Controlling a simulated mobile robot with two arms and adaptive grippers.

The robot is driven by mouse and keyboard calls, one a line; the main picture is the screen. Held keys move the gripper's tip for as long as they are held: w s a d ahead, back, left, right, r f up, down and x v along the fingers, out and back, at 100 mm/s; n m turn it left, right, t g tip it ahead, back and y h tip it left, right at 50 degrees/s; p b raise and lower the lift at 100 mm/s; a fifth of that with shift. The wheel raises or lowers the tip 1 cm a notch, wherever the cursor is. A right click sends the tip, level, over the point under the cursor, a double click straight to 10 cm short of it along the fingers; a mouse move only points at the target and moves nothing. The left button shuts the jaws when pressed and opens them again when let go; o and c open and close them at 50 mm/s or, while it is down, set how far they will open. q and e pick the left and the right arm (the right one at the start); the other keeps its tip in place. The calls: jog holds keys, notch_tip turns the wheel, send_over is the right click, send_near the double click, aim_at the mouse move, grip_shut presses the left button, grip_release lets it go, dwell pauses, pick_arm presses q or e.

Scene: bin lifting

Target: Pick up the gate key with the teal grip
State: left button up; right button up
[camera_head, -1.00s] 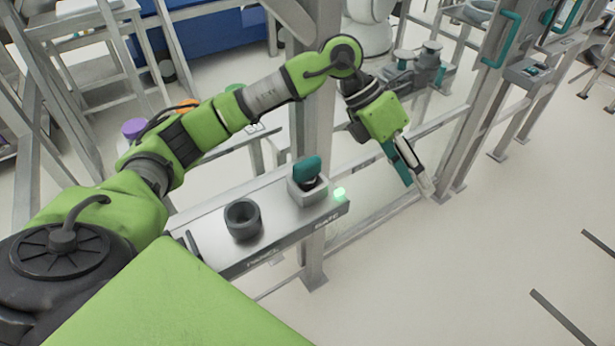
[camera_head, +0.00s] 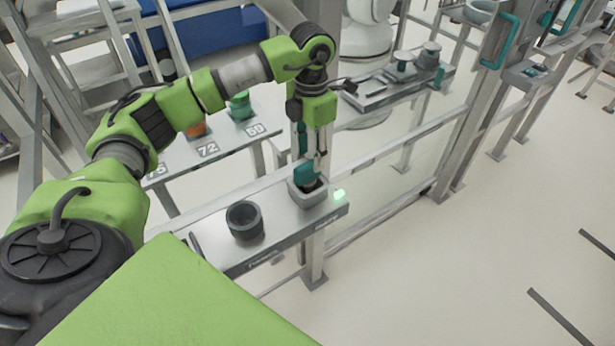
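The gate key's teal grip (camera_head: 304,173) stands upright in a grey square socket (camera_head: 306,197) near the right end of the metal shelf marked GATE. My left gripper (camera_head: 312,160) points straight down right at the teal grip, with its fingertips beside or around it. The two fingers show a narrow gap higher up, but I cannot tell whether they are closed on the grip. The key's lower part is hidden in the socket. My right gripper is out of view.
A dark round cup-like holder (camera_head: 244,220) stands on the shelf left of the socket. Behind, a numbered table (camera_head: 225,140) holds a green and an orange item. Open floor lies to the right.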

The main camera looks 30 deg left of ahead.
aim_at(307, 164)
pick_arm(q)
jog(key=f+p, duration=0.1)
jog(key=f, duration=0.1)
jog(key=f+p, duration=0.1)
jog(key=f, duration=0.1)
jog(key=shift+s+a+p, duration=0.25)
jog(key=shift+p, duration=0.05)
jog(key=shift+f, duration=0.7)
jog(key=shift+r, duration=0.1)
grip_shut()
